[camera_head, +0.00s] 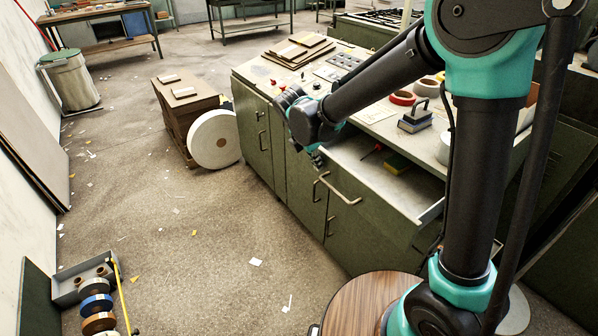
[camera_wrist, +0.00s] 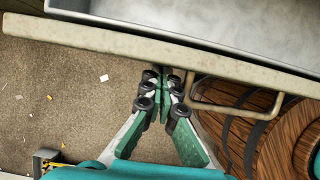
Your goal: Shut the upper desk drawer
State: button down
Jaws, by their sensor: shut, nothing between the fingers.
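The upper desk drawer (camera_head: 368,218) is pulled open from the green desk, showing its pale inside. Its bent bar handle (camera_head: 338,188) is on the front face; it also shows in the wrist view (camera_wrist: 235,108). My gripper (camera_head: 317,160) is shut and empty at the far-left end of the drawer front, partly hidden by my wrist. In the wrist view, my gripper's fingertips (camera_wrist: 167,74) are close together at the outer side of the drawer's front edge (camera_wrist: 110,42), left of the handle. I cannot tell whether they touch the front.
A stamp-like block (camera_head: 415,121) and tape rolls (camera_head: 402,98) stand on the desktop.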

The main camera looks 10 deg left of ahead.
send_over(356, 159)
jog(key=shift+s, duration=0.1)
dwell(0.5)
